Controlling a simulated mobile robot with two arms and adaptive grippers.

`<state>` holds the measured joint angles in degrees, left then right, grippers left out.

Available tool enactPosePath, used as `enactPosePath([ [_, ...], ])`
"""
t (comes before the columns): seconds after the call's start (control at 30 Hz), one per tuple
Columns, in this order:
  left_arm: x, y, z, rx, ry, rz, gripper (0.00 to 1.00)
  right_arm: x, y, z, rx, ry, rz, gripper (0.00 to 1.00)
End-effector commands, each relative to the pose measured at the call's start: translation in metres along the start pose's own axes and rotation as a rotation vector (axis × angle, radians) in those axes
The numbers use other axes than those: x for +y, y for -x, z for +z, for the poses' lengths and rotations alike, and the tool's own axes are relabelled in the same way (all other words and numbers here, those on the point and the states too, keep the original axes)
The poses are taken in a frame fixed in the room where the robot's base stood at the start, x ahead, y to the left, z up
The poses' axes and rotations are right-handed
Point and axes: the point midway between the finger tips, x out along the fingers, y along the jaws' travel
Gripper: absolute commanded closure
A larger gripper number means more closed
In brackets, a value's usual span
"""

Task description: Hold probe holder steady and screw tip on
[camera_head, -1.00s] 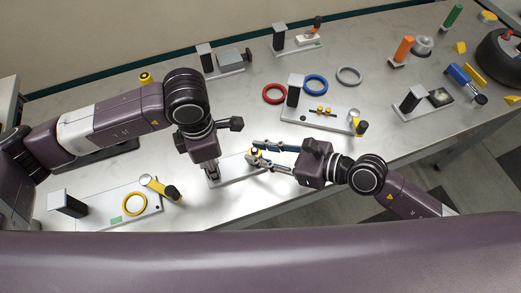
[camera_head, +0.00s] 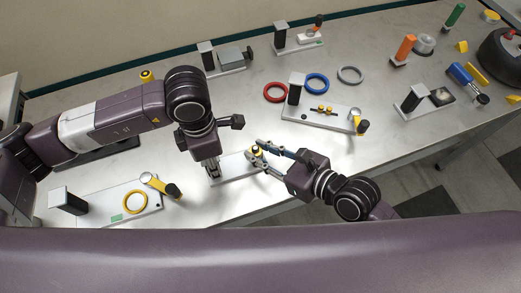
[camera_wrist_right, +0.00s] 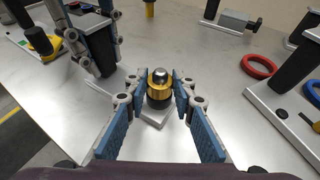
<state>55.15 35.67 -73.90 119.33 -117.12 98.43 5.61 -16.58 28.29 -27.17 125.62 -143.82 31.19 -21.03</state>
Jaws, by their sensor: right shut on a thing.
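My right gripper (camera_head: 257,150) reaches in from the right, its blue-padded fingers shut around a small cylindrical part. In the right wrist view this part (camera_wrist_right: 159,88) has a silver top, a gold band and a black lower end, and it stands upright over a light plate (camera_wrist_right: 152,119). I cannot tell which portion is the tip and which the holder. My left gripper (camera_head: 213,172) points down at the left end of the same plate (camera_head: 235,168). In the right wrist view its fingers (camera_wrist_right: 92,48) are beside a dark upright shape; whether they grip it is unclear.
A plate with a yellow ring (camera_head: 135,203) lies at left. Behind my right gripper are a plate with a dark post (camera_head: 296,88), plus red (camera_head: 275,92), blue (camera_head: 316,83) and grey (camera_head: 350,75) rings. Bare table lies between the stations.

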Motion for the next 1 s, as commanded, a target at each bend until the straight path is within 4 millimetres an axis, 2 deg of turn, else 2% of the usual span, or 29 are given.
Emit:
enactPosePath([
  [0.5,0.0,-0.0001,0.0001,0.0,0.001,0.0,0.93,0.0045,-0.0003,-0.0001,-0.003,-0.106,-0.225,1.0],
  [1.0,-0.0003,-0.0002,0.0002,-0.001,0.0,-0.001,0.93,0.0047,-0.0001,-0.0001,-0.003,-0.125,-0.296,1.0],
])
